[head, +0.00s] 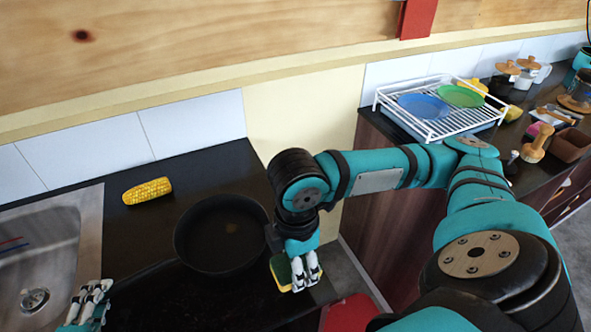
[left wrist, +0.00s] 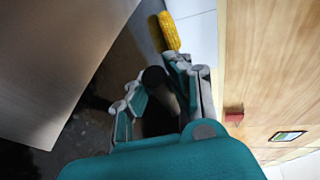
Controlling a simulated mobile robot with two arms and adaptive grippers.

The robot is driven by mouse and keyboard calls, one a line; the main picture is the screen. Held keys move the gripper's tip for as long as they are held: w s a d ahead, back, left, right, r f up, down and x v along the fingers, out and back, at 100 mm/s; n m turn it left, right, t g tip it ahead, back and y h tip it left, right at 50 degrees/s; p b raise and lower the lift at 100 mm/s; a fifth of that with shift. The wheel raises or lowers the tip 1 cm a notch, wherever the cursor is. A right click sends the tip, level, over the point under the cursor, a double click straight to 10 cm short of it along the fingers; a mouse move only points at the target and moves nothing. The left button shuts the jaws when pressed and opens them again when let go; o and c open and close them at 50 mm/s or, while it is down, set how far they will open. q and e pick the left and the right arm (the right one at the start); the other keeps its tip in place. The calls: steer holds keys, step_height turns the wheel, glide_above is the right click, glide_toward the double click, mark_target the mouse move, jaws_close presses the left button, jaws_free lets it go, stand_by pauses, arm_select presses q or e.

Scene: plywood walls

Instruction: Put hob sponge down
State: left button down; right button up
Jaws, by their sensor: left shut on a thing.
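Whether the sponge touches the surface I cannot tell. In the left wrist view my left gripper (left wrist: 160,88) has its fingers around a dark shape, and the sponge's colours do not show.
The black pan (head: 222,235) stands close left of the sponge. A corn cob (head: 147,191) lies behind, near a steel sink (head: 75,245). A white dish rack (head: 445,125) with plates stands on the right counter. Some dark worktop is free around the corn.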

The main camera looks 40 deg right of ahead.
step_height(320, 180, down, 7)
steer(key=shift+f, duration=0.2)
steer(key=shift+f, duration=0.1)
steer(key=o, duration=1)
steer(key=shift+w, duration=0.1)
step_height(320, 180, up, 12)
steer(key=shift+r, duration=0.15)
steer(key=shift+r, duration=0.1)
step_height(320, 180, up, 6)
steer(key=shift+f, duration=0.1)
stand_by(0.5)
